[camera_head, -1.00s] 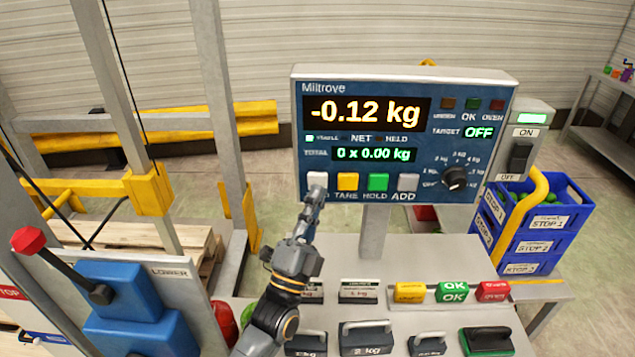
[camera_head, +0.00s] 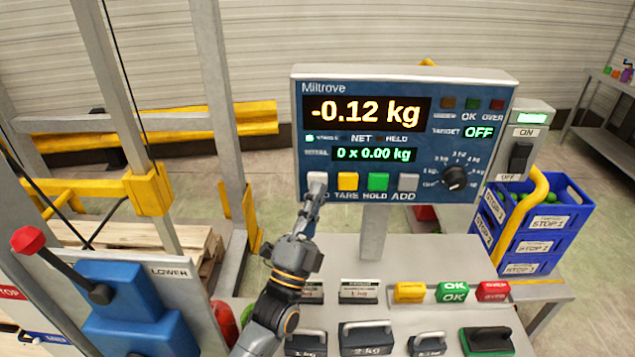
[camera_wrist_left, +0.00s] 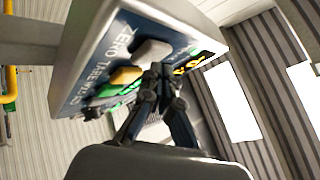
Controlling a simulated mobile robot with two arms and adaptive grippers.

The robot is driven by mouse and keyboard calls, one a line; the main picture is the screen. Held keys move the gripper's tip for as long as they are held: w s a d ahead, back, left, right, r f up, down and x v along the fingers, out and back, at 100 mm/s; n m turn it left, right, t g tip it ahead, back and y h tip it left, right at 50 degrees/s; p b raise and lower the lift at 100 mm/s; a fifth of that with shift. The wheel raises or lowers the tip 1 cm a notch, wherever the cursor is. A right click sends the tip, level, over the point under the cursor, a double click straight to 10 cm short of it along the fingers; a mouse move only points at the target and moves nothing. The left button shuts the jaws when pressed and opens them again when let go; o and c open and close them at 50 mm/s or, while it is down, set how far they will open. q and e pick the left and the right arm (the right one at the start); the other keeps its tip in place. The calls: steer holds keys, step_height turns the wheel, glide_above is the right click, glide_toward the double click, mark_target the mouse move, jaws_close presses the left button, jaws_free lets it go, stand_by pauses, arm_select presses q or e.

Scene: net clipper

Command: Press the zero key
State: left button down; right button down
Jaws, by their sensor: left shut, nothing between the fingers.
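The zero key (camera_head: 316,180) is the white key at the left end of the key row on the blue scale panel (camera_head: 440,150). Its label is partly hidden behind my gripper in the head view. The large display (camera_head: 366,112) reads -0.12 kg. My left gripper (camera_head: 314,194) is shut and empty, its fingertips at the lower edge of the zero key. In the left wrist view the shut fingertips (camera_wrist_left: 160,72) overlap the edge of the white zero key (camera_wrist_left: 150,50); I cannot tell whether they touch. My right gripper is out of view.
Yellow TARE (camera_head: 347,181), green HOLD (camera_head: 377,182) and grey ADD (camera_head: 408,182) keys sit to the right. A dial (camera_head: 455,178) is at the panel's right. Weights with handles (camera_head: 366,338) stand on the bench below. A red-knobbed lever (camera_head: 28,240) is at left.

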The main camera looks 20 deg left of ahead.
arm_select(q)
steer(key=shift+w+a, duration=0.1)
steer(key=shift+w, duration=0.25)
stand_by(0.4)
steer(key=shift+s, duration=0.15)
steer(key=shift+s+d, duration=0.25)
steer(key=shift+s, duration=0.4)
steer(key=s+p, duration=0.1)
steer(key=s, duration=0.1)
steer(key=s+d+p, duration=0.1)
steer(key=s, duration=0.1)
steer(key=shift+s+d, duration=0.2)
steer(key=shift+s, duration=0.2)
stand_by(0.8)
